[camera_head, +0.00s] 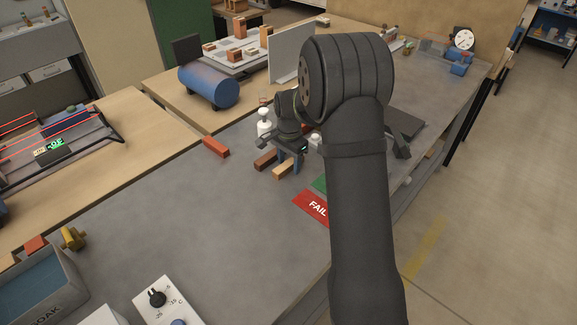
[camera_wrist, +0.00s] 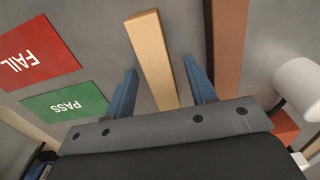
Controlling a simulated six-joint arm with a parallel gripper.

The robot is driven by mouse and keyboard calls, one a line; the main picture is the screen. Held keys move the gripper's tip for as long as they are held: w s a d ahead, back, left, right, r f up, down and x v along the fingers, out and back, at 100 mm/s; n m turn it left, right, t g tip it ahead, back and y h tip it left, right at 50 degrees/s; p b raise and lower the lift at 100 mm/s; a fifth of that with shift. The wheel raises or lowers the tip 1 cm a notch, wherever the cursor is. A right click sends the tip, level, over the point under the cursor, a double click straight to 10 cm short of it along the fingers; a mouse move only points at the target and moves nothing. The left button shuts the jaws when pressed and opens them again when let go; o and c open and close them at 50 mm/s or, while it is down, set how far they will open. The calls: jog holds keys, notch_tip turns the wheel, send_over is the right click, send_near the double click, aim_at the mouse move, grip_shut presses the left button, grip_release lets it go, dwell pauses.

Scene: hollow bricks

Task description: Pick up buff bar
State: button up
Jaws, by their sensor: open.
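The buff bar (camera_wrist: 153,58) lies on the grey table in the wrist view, between the two blue fingers of my gripper (camera_wrist: 162,90). The fingers are apart, with a gap on both sides of the bar, and they do not touch it. In the head view the buff bar (camera_head: 283,170) shows just below my gripper (camera_head: 290,148), which hangs over it. My arm hides part of the table around it.
A brown bar (camera_wrist: 228,50) lies close beside the right finger. The red FAIL card (camera_head: 312,206) and green PASS card (camera_wrist: 65,104) lie to the other side. An orange-red bar (camera_head: 216,147) and a white bottle (camera_head: 264,124) stand apart.

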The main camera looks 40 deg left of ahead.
grip_shut()
